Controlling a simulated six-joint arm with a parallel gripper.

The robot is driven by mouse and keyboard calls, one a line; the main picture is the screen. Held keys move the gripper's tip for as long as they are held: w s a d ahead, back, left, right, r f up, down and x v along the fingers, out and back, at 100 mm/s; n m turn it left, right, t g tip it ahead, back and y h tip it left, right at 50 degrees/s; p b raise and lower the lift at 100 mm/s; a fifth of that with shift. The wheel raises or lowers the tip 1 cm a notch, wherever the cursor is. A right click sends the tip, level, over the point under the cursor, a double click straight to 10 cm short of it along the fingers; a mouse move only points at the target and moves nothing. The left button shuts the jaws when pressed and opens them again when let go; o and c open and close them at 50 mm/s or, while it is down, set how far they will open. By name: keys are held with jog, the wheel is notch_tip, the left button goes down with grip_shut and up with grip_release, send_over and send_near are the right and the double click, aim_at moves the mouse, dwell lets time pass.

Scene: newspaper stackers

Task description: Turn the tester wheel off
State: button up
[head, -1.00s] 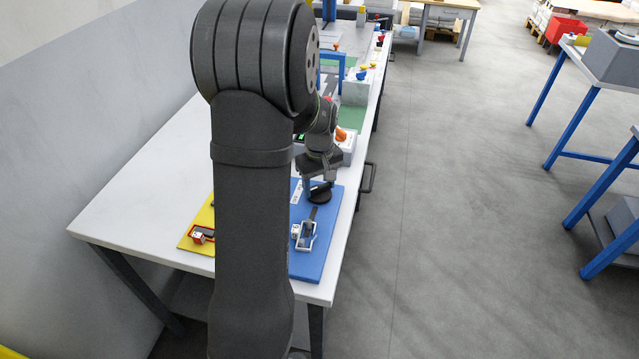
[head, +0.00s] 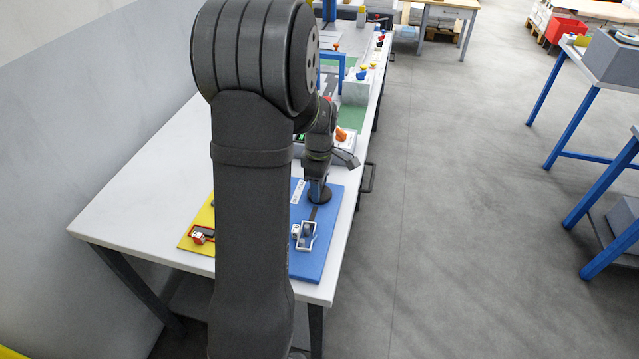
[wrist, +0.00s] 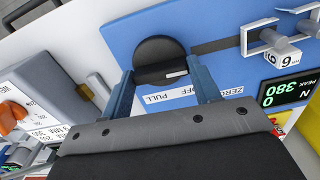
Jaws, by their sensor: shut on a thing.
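The tester wheel (wrist: 160,50) is a black round knob on the blue board (wrist: 215,20), with a small white mark on its near edge in the wrist view. It also shows as a dark disc in the head view (head: 320,197). My gripper (wrist: 163,80) is shut on the wheel, its two blue fingers on opposite sides of it. In the head view my gripper (head: 318,186) points down onto the wheel. A printed label reading ZERO, OFF and PULL (wrist: 190,96) lies beside the wheel, partly covered by a finger.
A grey and white clamp fixture (head: 304,234) sits on the blue board near its front. A lit green display reading PEAK 380 N (wrist: 290,88) is at the right in the wrist view. A white box with an orange knob (wrist: 12,113) stands at the left. A yellow board (head: 203,218) lies left of my arm.

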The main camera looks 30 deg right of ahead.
jog(key=shift+n, duration=0.3)
dwell(0.4)
jog(key=o, duration=1)
notch_tip(320, 180, up, 18)
jog(key=shift+f, duration=0.25)
notch_tip(320, 180, down, 18)
jog(key=shift+r, duration=0.2)
dwell(0.3)
jog(key=shift+r, duration=0.1)
